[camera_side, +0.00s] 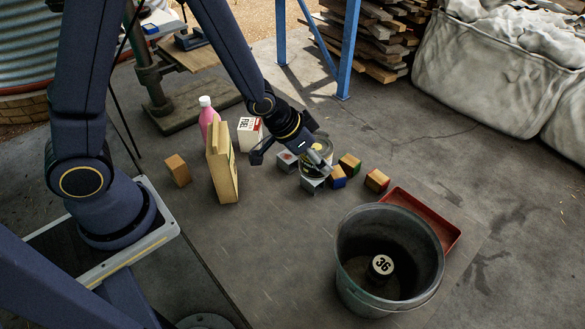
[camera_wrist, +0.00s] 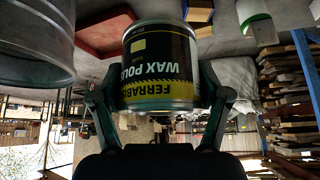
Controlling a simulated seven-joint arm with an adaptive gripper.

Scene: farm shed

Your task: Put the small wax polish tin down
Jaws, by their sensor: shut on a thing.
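The small wax polish tin (camera_side: 318,156) has a dark label with a yellow stripe. In the wrist view the tin (camera_wrist: 160,65) fills the middle, its lettering upside down, with a finger on each side. My gripper (camera_wrist: 160,95) is shut on it. In the side view my gripper (camera_side: 312,155) is over a cluster of small blocks, partly hiding the tin. I cannot tell whether the tin touches the blocks beneath it.
Small blocks (camera_side: 376,181) surround the tin. A grey bucket (camera_side: 345,265) holding a black item marked 36, and a red tray (camera_side: 447,238), lie right. Floor before the blocks is clear.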

